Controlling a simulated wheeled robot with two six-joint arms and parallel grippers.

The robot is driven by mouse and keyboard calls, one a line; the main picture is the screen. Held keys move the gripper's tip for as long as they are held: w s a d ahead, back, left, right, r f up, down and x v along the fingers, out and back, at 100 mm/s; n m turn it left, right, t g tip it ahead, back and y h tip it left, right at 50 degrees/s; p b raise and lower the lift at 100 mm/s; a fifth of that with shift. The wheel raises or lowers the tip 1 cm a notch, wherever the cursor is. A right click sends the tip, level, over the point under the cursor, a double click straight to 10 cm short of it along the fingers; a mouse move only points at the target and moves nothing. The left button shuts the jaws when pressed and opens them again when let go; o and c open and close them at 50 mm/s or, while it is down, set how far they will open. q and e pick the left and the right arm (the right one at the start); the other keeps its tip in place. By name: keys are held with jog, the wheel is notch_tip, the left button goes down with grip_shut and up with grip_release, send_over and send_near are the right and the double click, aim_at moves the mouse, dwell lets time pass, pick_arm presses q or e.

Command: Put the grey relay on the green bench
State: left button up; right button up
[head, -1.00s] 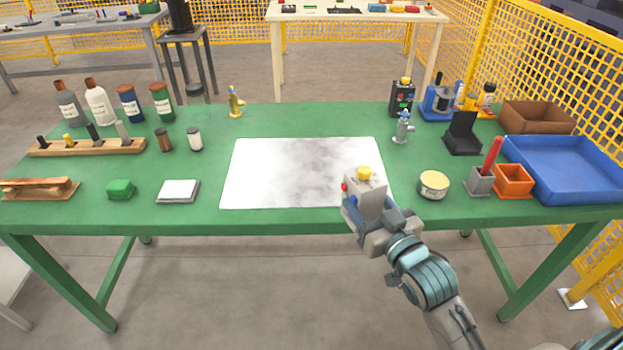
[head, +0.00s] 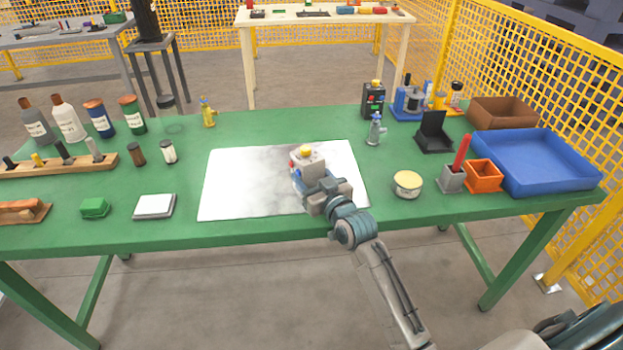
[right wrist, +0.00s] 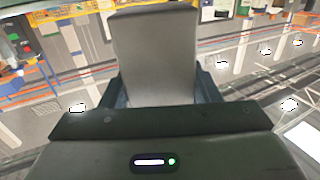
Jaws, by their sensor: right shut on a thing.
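The grey relay (head: 310,165) is a boxy block with a yellow knob on top and red and blue parts on its left side. My right gripper (head: 314,183) is shut on it and holds it upright over the white marbled sheet on the green bench (head: 270,233). I cannot tell whether its underside touches the sheet. In the right wrist view the relay (right wrist: 156,58) is a plain grey face between the two fingers. My left gripper is not in view.
The marbled sheet (head: 235,185) is otherwise bare. A round tin (head: 407,184), an orange box (head: 483,175) and a blue tray (head: 535,163) stand to the right. A silver fitting (head: 375,130) and a black control box (head: 372,100) are behind. A white-topped slab (head: 154,206) lies left.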

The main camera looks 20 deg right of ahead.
aim_at(314, 184)
jog(key=shift+f, duration=0.55)
jog(key=o, duration=1.3)
jog(key=shift+s, duration=0.35)
jog(key=s, duration=0.3)
jog(key=shift+s+d, duration=0.2)
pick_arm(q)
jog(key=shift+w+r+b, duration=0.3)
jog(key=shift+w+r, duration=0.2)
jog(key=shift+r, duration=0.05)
pick_arm(e)
jog(key=s, duration=0.5)
jog(key=s+d, duration=0.1)
jog(key=s, duration=0.2)
